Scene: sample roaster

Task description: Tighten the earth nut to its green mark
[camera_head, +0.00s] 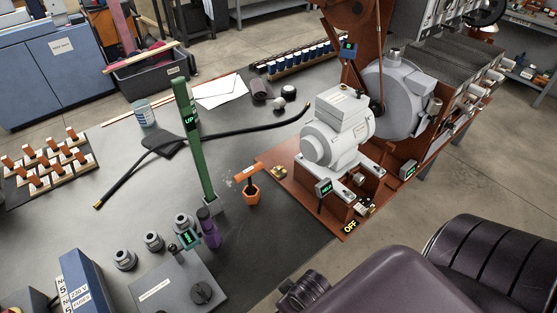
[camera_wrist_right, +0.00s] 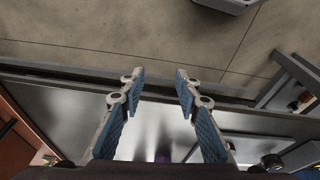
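In the head view a dark part of my own body fills the bottom right. I cannot pick out the right fingertips there. My left gripper is in neither view.
A grey motor (camera_head: 338,128) stands on the base.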

